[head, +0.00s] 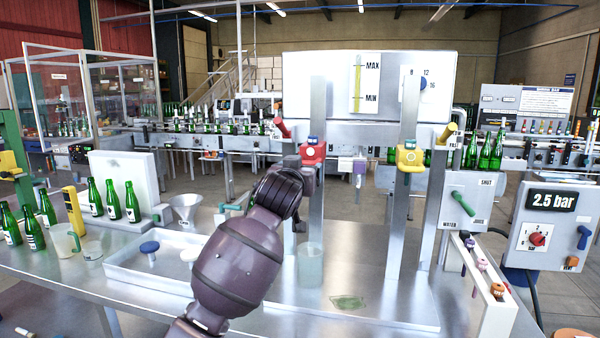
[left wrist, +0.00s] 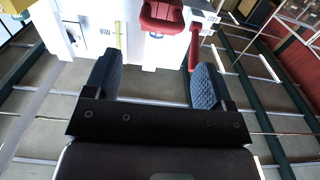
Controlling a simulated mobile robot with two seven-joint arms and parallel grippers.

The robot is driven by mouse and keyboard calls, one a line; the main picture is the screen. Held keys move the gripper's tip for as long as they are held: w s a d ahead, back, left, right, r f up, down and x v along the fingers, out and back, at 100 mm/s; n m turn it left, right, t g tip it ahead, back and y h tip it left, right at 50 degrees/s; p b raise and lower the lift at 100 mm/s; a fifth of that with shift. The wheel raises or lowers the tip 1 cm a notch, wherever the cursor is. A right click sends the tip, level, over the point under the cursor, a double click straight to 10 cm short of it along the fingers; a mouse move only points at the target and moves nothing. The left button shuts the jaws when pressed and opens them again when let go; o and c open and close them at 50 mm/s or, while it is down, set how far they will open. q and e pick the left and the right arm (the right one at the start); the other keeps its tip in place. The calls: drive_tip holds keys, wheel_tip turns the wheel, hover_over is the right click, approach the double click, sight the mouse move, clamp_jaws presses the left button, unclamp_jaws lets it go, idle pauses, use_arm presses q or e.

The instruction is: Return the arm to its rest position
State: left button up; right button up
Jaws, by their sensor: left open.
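My left arm comes in from the bottom of the head view and reaches up to the filling machine. Its gripper (head: 298,222) is mostly hidden behind my own wrist, in front of the machine's left post. In the left wrist view my left gripper (left wrist: 152,82) is open, with its two dark ribbed pads wide apart and nothing between them. A red valve block (left wrist: 162,16) and a red lever (left wrist: 193,48) lie just beyond the pads, apart from them. The red valve block (head: 313,153) also shows in the head view, close above my wrist. My right gripper is not in view.
A clear cup (head: 310,265) stands under the red valve. A white tray (head: 125,272) with blue- and white-topped stoppers, a funnel (head: 186,207) and green bottles (head: 131,202) are at the left. A yellow valve (head: 409,157) is on the right post. Open table lies at front centre.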

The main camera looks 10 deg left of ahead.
use_arm(q)
wheel_tip(320, 180, up, 3)
drive_tip(key=s+d+m+t+h, duration=0.2)
drive_tip(key=s+m+h, duration=0.1)
drive_tip(key=m, duration=0.1)
drive_tip(key=s+a+f+g, duration=0.1)
drive_tip(key=s+a+f, duration=0.3)
drive_tip(key=f, duration=0.7)
drive_tip(key=s+a+f+g+y, duration=0.1)
drive_tip(key=s+a+f, duration=0.1)
drive_tip(key=s+f, duration=0.6)
drive_tip(key=s+a+f+g, duration=0.1)
drive_tip(key=s+a+f, duration=0.2)
drive_tip(key=f, duration=1)
drive_tip(key=s+a+f+n+g+y, duration=0.1)
drive_tip(key=s+a+f+g, duration=0.1)
drive_tip(key=s+f, duration=0.8)
drive_tip(key=s+a+f+n+g+y, duration=0.1)
drive_tip(key=s+a+f+n+g, duration=0.1)
drive_tip(key=s+f, duration=0.8)
drive_tip(key=s+a+g, duration=0.1)
drive_tip(key=s+a, duration=0.1)
drive_tip(key=s, duration=0.3)
drive_tip(key=shift+s+a+f+y, duration=0.2)
drive_tip(key=shift+f+y, duration=0.1)
drive_tip(key=shift+y, duration=0.1)
drive_tip(key=shift+w, duration=0.1)
